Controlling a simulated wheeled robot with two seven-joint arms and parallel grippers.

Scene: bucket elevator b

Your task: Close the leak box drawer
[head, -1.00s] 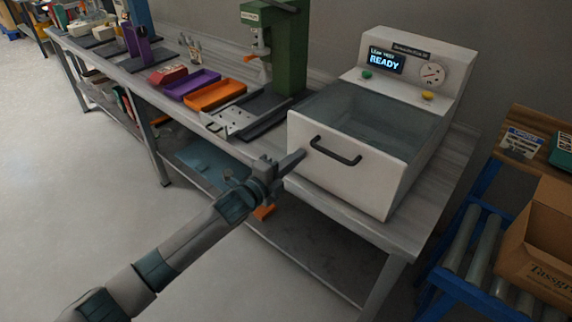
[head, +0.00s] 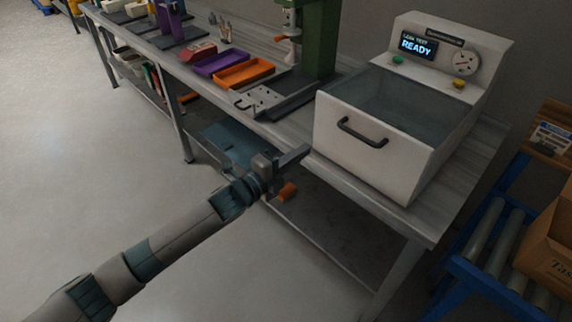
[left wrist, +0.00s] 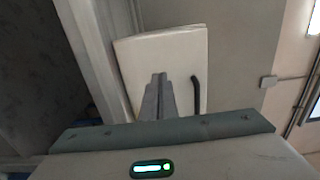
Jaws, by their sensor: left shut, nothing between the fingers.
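The leak box (head: 435,60) is a white machine on the bench with a lit READY screen. Its drawer (head: 365,160) is pulled out toward the bench's front edge, and its grey inside shows from above. A dark bar handle (head: 362,133) is on the drawer front. My left gripper (head: 300,153) is shut and empty, in front of and left of the drawer front, below the handle's height in the head view. In the left wrist view, the shut fingers (left wrist: 158,98) point toward the white drawer front (left wrist: 130,62), with the handle (left wrist: 195,95) to their right. Whether they touch it I cannot tell.
Left of the leak box stand a green press (head: 318,45), an orange tray (head: 244,74) and a purple tray (head: 220,64) on the bench (head: 440,215). A blue roller conveyor (head: 490,235) with a cardboard box (head: 552,245) is at the right. The floor in front is clear.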

